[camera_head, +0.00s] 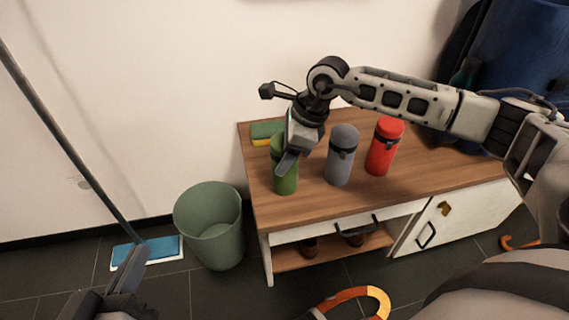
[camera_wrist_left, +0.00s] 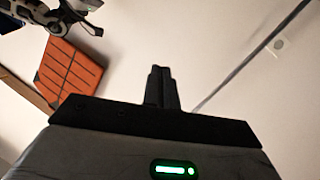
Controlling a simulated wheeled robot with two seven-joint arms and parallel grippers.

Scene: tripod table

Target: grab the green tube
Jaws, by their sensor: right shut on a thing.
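The green tube (camera_head: 286,183) stands upright near the left end of the wooden table top (camera_head: 330,206). My right gripper (camera_head: 287,160) comes down over it from above and is shut on it, with one finger across its front. The gripper hides part of the tube's upper body. My left gripper (camera_head: 134,262) is low at the left, away from the table. In the left wrist view its fingers (camera_wrist_left: 161,88) are together, with nothing seen between them.
A grey bottle (camera_head: 341,156) and a red bottle (camera_head: 384,147) stand to the right of the green tube. A green and yellow sponge-like block (camera_head: 266,130) lies behind it. A green bin (camera_head: 213,226) stands on the floor left of the table. A pole (camera_head: 65,120) leans nearby.

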